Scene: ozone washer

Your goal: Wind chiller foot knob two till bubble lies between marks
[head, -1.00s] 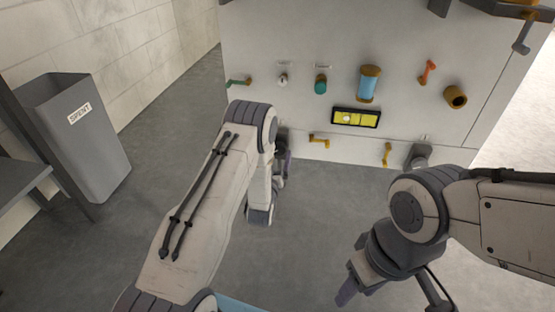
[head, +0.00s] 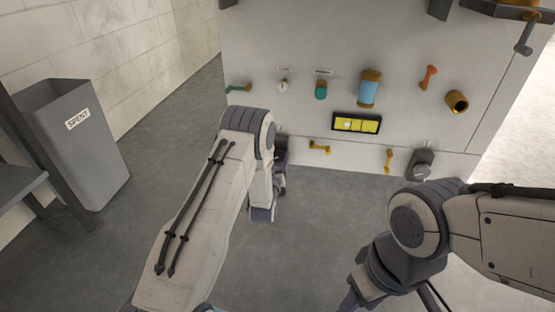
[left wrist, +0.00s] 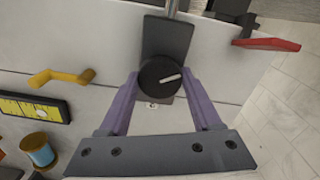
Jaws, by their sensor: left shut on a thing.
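A black foot knob (left wrist: 159,77) with a white pointer line sits on a dark foot bracket in the left wrist view. My left gripper (left wrist: 162,84) is shut on it, with one purple finger on each side. In the head view, my left arm hides most of this knob and gripper. The yellow bubble level (head: 357,123) is on the panel; it also shows in the left wrist view (left wrist: 32,106). Its pale bubble (head: 347,125) lies left of the middle in the head view. My right gripper (head: 352,298) is low and cut off by the frame edge.
Another foot knob (head: 422,165) is at the panel's lower right. Yellow handles (head: 319,148), a blue cylinder (head: 368,89) and a red handle (head: 429,77) are on the panel. A grey SPENT bin (head: 85,150) stands at left. The floor before the panel is clear.

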